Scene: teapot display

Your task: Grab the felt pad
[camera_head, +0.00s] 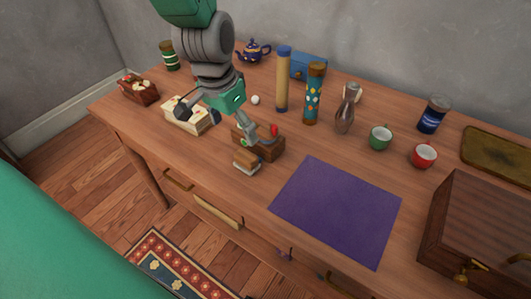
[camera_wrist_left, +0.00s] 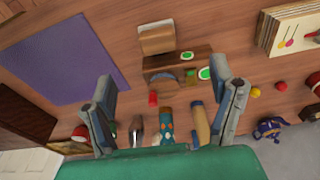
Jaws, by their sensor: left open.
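A flat purple sheet (camera_head: 335,208) lies on the table right of centre; it also shows in the wrist view (camera_wrist_left: 75,50). A small brown block with a pale lower layer (camera_head: 246,161) lies left of it, against a small wooden holder (camera_head: 270,151). The block shows at the top of the wrist view (camera_wrist_left: 157,40). I cannot tell for certain whether the sheet or the block is the felt pad. My left gripper (camera_head: 216,122) is open and empty, above the table behind and left of the block. Its spread fingers (camera_wrist_left: 165,85) frame the wooden holder in the wrist view. My right gripper is not in view.
A cream box (camera_head: 188,117) stands left of the holder. Tall tubes (camera_head: 283,80), a metal bottle (camera_head: 346,108), a green cup (camera_head: 380,138) and a red cup (camera_head: 424,155) stand behind. A wooden chest (camera_head: 480,230) is at right. The purple sheet's top is clear.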

